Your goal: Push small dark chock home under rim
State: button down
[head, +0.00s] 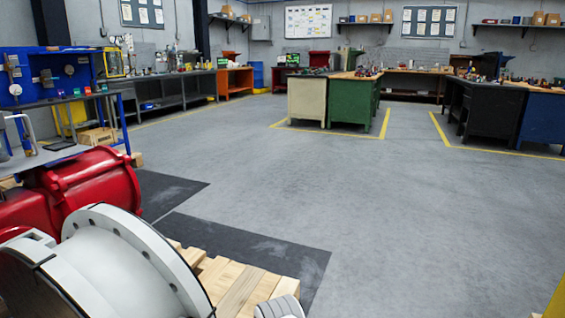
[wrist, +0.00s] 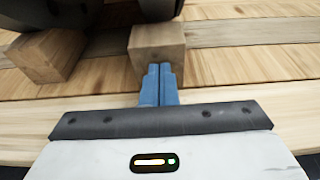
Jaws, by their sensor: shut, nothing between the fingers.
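My gripper (wrist: 158,72) is shut and empty, its two blue fingers side by side in the wrist view. The fingertips are at the near face of a small brown wooden chock (wrist: 157,47); they look to be touching it, though the exact contact is hard to tell. The chock lies on the pallet planks, its far end close to or under the dark rounded rim (wrist: 95,12). How far under it reaches is hidden. A second wooden chock (wrist: 46,56) sits to the left, partly below the rim. In the head view neither chock nor my gripper shows.
A white flanged part (head: 135,255) with a red body (head: 95,185) fills the lower left of the head view. Pale pallet boards (head: 235,285) lie beside it, over a dark mat (head: 290,260). The grey floor to the right is clear. Workbenches stand farther back.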

jog(key=shift+w+a, duration=0.15)
jog(key=shift+a, duration=0.2)
jog(key=shift+w+a+b, duration=0.2)
jog(key=shift+a+b, duration=0.1)
jog(key=shift+a, duration=0.2)
jog(key=shift+w+a+b, duration=0.2)
jog(key=shift+a+b, duration=0.1)
jog(key=shift+a, duration=0.2)
jog(key=shift+d, duration=0.15)
jog(key=s+d+p, duration=0.2)
jog(key=s+d, duration=0.1)
jog(key=d, duration=0.6)
jog(key=shift+s, duration=0.4)
dwell(0.4)
